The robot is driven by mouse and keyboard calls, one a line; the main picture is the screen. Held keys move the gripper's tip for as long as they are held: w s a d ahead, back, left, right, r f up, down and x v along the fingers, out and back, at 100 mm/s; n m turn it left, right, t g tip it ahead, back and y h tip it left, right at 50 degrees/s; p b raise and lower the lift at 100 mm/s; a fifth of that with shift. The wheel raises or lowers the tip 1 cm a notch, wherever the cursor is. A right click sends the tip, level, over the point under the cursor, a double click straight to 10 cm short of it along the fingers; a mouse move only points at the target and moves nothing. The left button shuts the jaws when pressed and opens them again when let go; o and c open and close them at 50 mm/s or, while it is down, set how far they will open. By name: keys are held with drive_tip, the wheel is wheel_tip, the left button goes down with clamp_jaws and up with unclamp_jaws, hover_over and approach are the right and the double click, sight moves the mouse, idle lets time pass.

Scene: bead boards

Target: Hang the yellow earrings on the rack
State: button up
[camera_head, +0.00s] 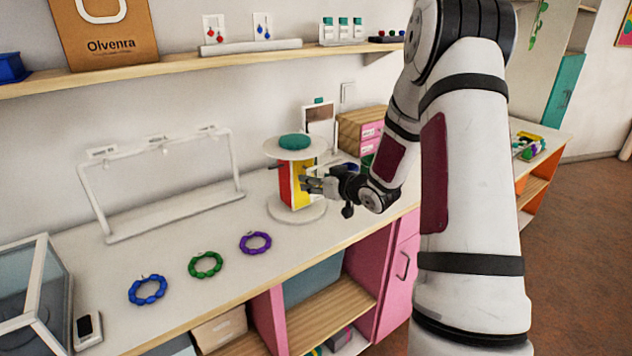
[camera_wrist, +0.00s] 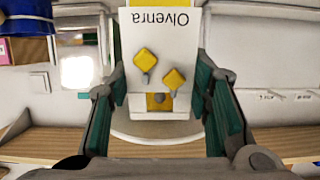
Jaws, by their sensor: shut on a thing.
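The yellow earrings (camera_wrist: 159,67) are two square drops on a white "Olvenra" card (camera_wrist: 160,30), upside down in the wrist view. My gripper (camera_wrist: 160,88) has its teal-padded fingers against the card's two side edges and is shut on it. In the head view my gripper (camera_head: 316,184) is at the round display stand (camera_head: 297,209), in front of its yellow face; the earrings are too small to make out there. Whether the card still touches the stand cannot be told. The white rack (camera_head: 175,214), a frame with small holders on its top bar, stands to the left.
Blue (camera_head: 147,290), green (camera_head: 205,265) and purple (camera_head: 255,243) bead bracelets lie in front of the rack. A glass case (camera_head: 35,290) is at the left. Stacked boxes (camera_head: 362,130) stand behind the stand. Red and blue earring cards sit on the wall shelf (camera_head: 150,72).

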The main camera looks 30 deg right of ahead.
drive_tip(key=shift+w+b, duration=0.85)
drive_tip(key=shift+w, duration=0.5)
drive_tip(key=shift+f, duration=0.35)
idle(0.7)
drive_tip(key=o, duration=0.9)
drive_tip(key=shift+o, duration=0.5)
drive_tip(key=shift+o, duration=1.4)
